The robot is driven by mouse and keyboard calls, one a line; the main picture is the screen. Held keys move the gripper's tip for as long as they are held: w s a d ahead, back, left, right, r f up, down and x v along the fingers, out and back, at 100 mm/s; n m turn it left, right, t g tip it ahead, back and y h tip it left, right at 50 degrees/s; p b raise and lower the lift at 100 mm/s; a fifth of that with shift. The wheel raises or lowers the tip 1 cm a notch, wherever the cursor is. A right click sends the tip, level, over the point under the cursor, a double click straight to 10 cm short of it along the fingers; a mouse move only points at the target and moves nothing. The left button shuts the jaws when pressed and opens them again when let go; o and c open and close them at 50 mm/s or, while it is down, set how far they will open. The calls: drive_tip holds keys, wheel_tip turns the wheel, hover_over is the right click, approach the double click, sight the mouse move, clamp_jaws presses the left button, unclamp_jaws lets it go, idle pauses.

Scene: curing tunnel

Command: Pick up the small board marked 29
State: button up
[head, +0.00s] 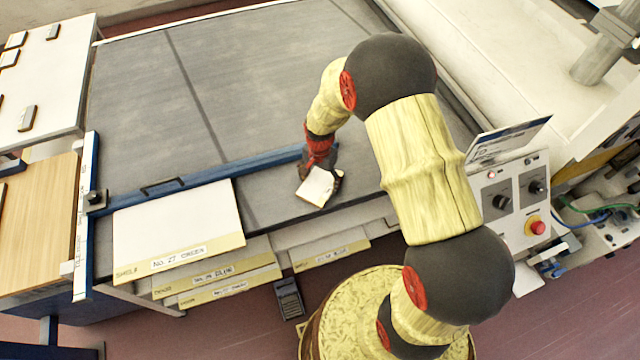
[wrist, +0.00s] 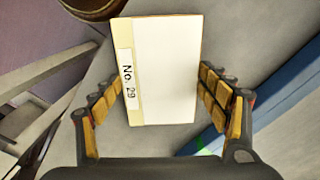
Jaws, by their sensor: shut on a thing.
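The small board (wrist: 168,70) is a pale rectangle with a cream strip on its left side. A white label on the strip reads "No. 29" in the wrist view. My gripper (wrist: 168,98) is shut on the board, with one finger at its left edge and one at its right edge. The wrist view does not clearly show whether the board touches the surface below.
A blue bar (head: 230,167) crosses the grey belt (head: 270,70). A large board marked No. 27 (head: 178,225) lies at the front left, with several labelled boards below it. A control box (head: 510,200) with a red button stands at right. The belt's far part is clear.

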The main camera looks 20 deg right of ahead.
sight(320, 183)
drive_tip(key=shift+c, duration=1)
drive_tip(key=shift+r, duration=0.1)
drive_tip(key=shift+r, duration=0.5)
wheel_tip(320, 183, up, 2)
drive_tip(key=shift+s+r, duration=0.1)
drive_tip(key=shift+r, duration=0.15)
drive_tip(key=s+a+r, duration=0.2)
drive_tip(key=s+r, duration=0.7)
drive_tip(key=s, duration=0.4)
drive_tip(key=shift+s+r+p, duration=0.2)
drive_tip(key=shift+s+p, duration=0.2)
